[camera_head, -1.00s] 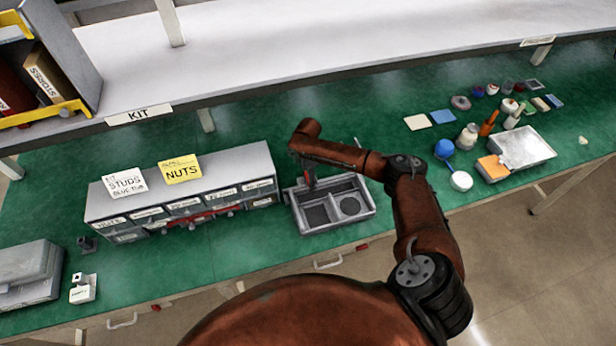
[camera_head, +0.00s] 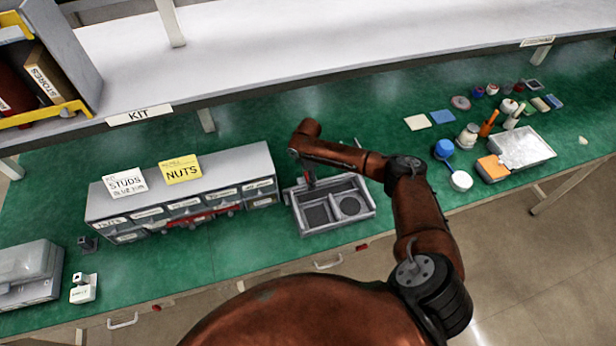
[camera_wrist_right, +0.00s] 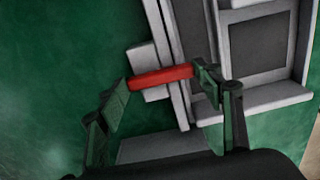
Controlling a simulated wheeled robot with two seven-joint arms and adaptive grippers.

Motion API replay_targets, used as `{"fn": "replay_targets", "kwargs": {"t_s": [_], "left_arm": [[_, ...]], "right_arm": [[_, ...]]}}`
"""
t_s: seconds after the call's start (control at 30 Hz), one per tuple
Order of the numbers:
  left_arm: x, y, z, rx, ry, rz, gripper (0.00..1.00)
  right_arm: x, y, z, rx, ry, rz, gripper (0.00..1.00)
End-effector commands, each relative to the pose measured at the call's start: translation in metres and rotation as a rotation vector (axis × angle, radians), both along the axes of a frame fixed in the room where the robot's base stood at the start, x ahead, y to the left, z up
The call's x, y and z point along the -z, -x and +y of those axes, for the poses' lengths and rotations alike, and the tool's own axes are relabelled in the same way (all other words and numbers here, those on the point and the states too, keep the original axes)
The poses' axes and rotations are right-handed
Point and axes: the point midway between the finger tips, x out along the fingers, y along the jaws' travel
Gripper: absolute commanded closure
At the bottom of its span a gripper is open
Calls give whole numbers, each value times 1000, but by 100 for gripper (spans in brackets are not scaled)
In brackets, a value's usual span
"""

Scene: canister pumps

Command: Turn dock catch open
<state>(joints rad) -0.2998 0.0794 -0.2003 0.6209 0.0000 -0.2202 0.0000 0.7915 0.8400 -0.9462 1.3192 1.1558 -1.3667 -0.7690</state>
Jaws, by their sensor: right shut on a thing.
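The dock is a grey tray-like block (camera_head: 361,217) with recessed compartments, one with a round dark recess. It stands on the green bench, and part of it shows in the right wrist view (camera_wrist_right: 266,105). The catch is a red bar (camera_wrist_right: 160,78) at the dock's side in the right wrist view. My right gripper (camera_wrist_right: 165,88) has its two fingers at the two ends of this bar and is shut on it. In the head view my right gripper (camera_head: 309,182) is over the dock's left side, and my wrist partly hides the catch. My left gripper is out of view.
A grey drawer cabinet (camera_head: 215,172) with NUTS and STUDS cards stands left of the dock. A metal tray (camera_head: 525,148), small bottles and a blue scoop (camera_head: 444,150) are to the right. A shelf (camera_head: 330,45) runs above the bench's back.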

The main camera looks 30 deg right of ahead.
Motion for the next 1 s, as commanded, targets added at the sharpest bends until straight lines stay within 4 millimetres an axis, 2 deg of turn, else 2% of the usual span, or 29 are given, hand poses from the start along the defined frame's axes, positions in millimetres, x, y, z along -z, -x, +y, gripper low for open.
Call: {"fn": "replay_targets", "kwargs": {"t_s": [0.37, 1.0], "left_arm": [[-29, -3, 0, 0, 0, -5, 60], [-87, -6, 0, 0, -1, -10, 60]], "right_arm": [[-4, 1, 2, 203, -2, 1, 64], [-3, 1, 2, 808, -3, 3, 64]]}}
